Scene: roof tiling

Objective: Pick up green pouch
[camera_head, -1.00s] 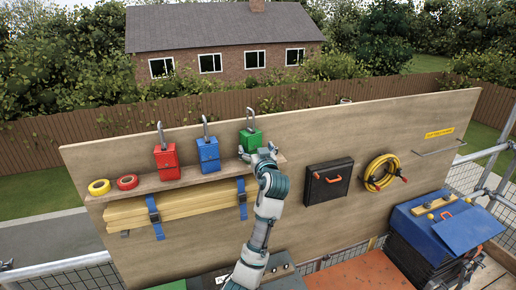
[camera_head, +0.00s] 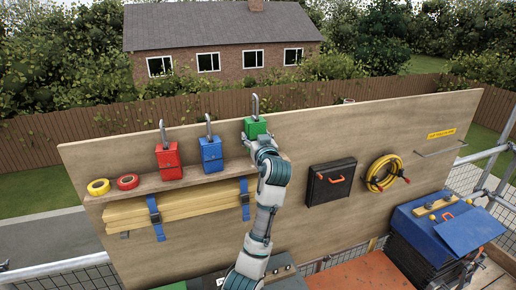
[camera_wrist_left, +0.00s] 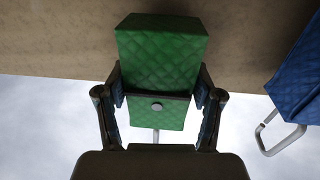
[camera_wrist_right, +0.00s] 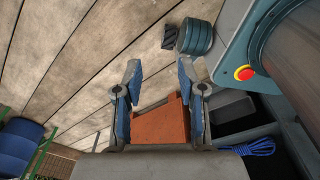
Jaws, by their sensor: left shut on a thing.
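The green pouch (camera_head: 255,127) with its metal hook is up at the right end of the wooden shelf. My left gripper (camera_head: 257,141) is shut on it and hides its lower part in the head view. The left wrist view shows the quilted green pouch (camera_wrist_left: 160,55) between the two fingers, with a round stud on its flap. A red pouch (camera_head: 168,161) and a blue pouch (camera_head: 210,154) stand to its left on the shelf. My right gripper (camera_wrist_right: 162,78) shows only in its own wrist view, open, with an orange surface beyond its fingers.
The shelf (camera_head: 190,181) is fixed to a plywood board (camera_head: 300,210). Yellow and red tape rolls lie at its left end. A black case (camera_head: 331,181) and a yellow hose coil (camera_head: 382,173) hang to the right.

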